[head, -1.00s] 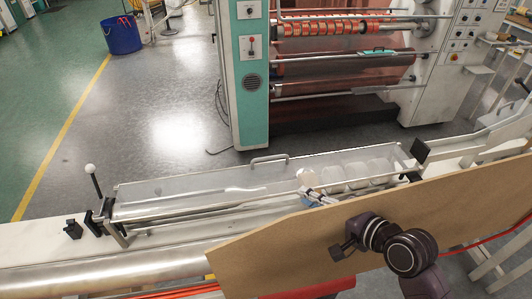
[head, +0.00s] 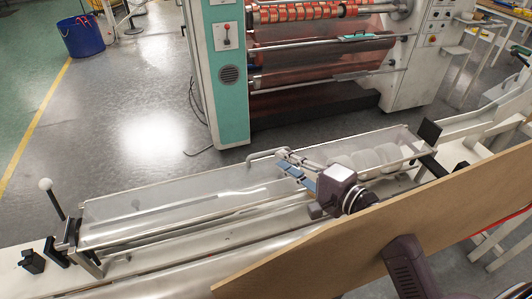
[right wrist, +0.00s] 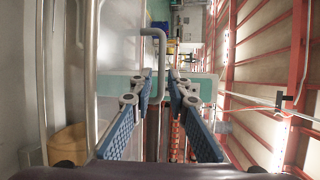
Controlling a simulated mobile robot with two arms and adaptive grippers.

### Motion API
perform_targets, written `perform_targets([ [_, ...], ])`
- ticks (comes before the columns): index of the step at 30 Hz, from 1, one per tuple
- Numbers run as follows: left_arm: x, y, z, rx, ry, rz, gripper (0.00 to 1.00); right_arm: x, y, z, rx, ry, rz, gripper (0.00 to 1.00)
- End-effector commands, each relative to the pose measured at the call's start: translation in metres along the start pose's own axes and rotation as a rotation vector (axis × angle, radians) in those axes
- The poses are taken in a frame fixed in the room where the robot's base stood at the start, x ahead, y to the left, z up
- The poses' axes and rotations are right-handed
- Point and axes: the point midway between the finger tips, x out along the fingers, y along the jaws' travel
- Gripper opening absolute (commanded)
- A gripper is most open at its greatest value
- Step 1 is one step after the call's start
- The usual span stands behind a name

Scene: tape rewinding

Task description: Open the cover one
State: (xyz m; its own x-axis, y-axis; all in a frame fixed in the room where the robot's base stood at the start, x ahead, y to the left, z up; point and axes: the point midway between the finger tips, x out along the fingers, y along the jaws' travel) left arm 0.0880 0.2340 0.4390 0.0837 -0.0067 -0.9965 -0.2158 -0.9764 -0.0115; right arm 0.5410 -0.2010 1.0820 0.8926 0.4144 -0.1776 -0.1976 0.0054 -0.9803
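The cover (head: 175,203) is a long clear panel in a metal frame, lying over the machine in the foreground of the head view. Its grey bent-bar handle (head: 262,154) is on the far long edge. My right gripper (head: 283,158) reaches over the cover, with its fingertips at the handle's right end. In the right wrist view, the right gripper (right wrist: 159,76) has its blue fingers apart. The handle (right wrist: 152,33) rises ahead, with one leg running down between the fingers in the picture; whether they touch it is unclear. My left gripper is not in view.
A large machine with a teal side (head: 220,75) stands behind. Open grey floor (head: 130,110) lies beyond the cover.

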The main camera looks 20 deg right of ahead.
Motion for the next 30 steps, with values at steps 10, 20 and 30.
perform_targets([
  [10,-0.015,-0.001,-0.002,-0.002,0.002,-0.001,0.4,0.052,-0.003,0.001,0.0,-0.001,-0.001,0.16],
  [20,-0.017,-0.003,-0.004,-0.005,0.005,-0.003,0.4,0.065,-0.001,0.001,-0.002,-0.001,0.001,0.16],
  [30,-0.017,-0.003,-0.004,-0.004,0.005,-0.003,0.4,0.065,-0.001,0.001,-0.002,-0.002,0.001,0.0],
])
